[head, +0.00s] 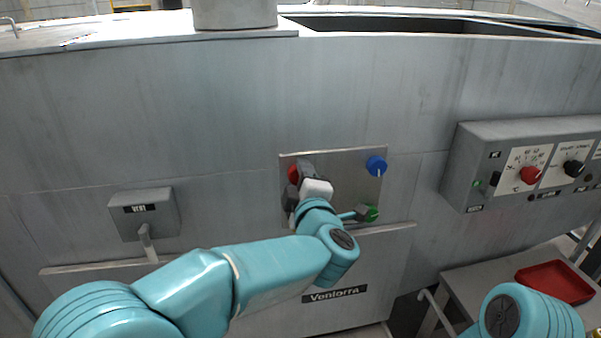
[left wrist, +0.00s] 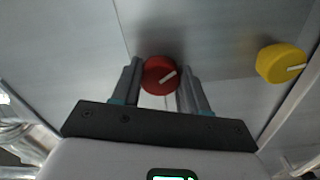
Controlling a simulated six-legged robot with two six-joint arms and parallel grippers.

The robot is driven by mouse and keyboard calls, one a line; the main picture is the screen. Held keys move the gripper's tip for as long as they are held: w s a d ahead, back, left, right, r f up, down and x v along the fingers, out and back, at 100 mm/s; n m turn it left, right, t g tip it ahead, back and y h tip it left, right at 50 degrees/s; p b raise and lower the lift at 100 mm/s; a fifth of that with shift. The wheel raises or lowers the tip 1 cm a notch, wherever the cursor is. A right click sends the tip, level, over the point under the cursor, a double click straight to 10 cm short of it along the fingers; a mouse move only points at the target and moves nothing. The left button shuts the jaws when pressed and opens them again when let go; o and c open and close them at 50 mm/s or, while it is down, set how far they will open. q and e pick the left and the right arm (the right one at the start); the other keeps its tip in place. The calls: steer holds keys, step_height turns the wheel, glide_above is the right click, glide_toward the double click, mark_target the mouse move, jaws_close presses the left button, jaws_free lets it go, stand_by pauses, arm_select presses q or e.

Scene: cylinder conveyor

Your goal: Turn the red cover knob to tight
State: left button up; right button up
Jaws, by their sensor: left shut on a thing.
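The red cover knob (head: 293,173) is on a steel panel (head: 343,163) on the machine's front, partly hidden behind my left gripper (head: 303,172) in the head view. In the left wrist view the round red knob (left wrist: 157,80) shows between the two grey fingers of my left gripper (left wrist: 160,72), which are shut on its sides. Its white mark points to the upper right there. I cannot read any tight marking beside it. My right gripper is out of view; only part of my right arm shows at the lower right.
A blue knob (head: 377,165) and a green knob (head: 371,213) share the panel. A yellow knob (left wrist: 281,64) shows in the left wrist view. A vent box (head: 145,213) with a lever is at left. A control box (head: 525,163) protrudes at right, above a red tray (head: 555,282).

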arm_select(q)
steer(key=m+p, duration=0.2)
steer(key=m, duration=0.2)
steer(key=shift+a+r+m, duration=0.1)
steer(key=shift+m, duration=0.6)
steer(key=o, duration=0.9)
steer(key=shift+o, duration=0.8)
steer(key=shift+w, duration=0.1)
